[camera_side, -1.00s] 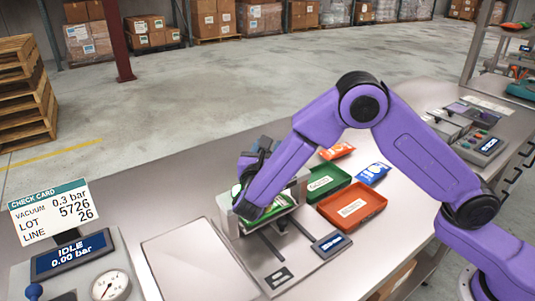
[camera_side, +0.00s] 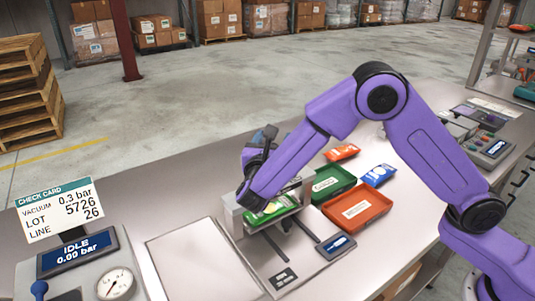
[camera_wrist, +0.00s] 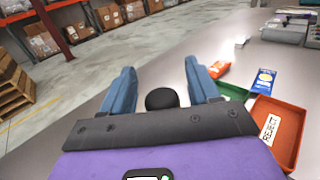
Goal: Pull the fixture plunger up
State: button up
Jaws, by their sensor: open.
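The grey metal fixture (camera_side: 231,216) stands on a pale base plate on the bench, with a green packet (camera_side: 272,210) in it. My gripper (camera_side: 262,142) is above the back of the fixture in the side view, in front of whatever lies behind it. In the wrist view my gripper (camera_wrist: 160,82) is open, with two blue fingers spread wide. A round black knob (camera_wrist: 162,98), which looks like the plunger's head, shows between the fingers with gaps on both sides. The plunger cannot be made out in the side view.
A green bin (camera_side: 350,183) and a red bin (camera_side: 382,212) stand right of the fixture, near an orange packet (camera_side: 342,152) and a blue packet (camera_side: 379,175). A vacuum tester (camera_side: 72,252) reading IDLE is at the left. The pale plate (camera_side: 205,265) is bare.

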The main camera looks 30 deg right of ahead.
jog(key=v, duration=1.7)
jog(key=shift+r, duration=0.15)
jog(key=s+d+f+m+g+y, duration=0.1)
jog(key=s+d+m+g+y, duration=0.2)
jog(key=d, duration=0.4)
jog(key=s+d+f+m+g+y, duration=0.1)
jog(key=s+d+m+g, duration=0.25)
jog(key=d, duration=0.45)
jog(key=s+d+f+m+g+y, duration=0.1)
jog(key=s+d+m+g+y, duration=0.2)
jog(key=s, duration=0.5)
jog(key=s+d+m+g+y, duration=0.3)
jog(key=s+d+m+y, duration=0.1)
jog(key=s, duration=0.5)
jog(key=shift+s+d+f+m+y, duration=0.35)
jog(key=shift+f+m+y, duration=0.1)
jog(key=shift+y, duration=0.65)
jog(key=shift+c, duration=0.3)
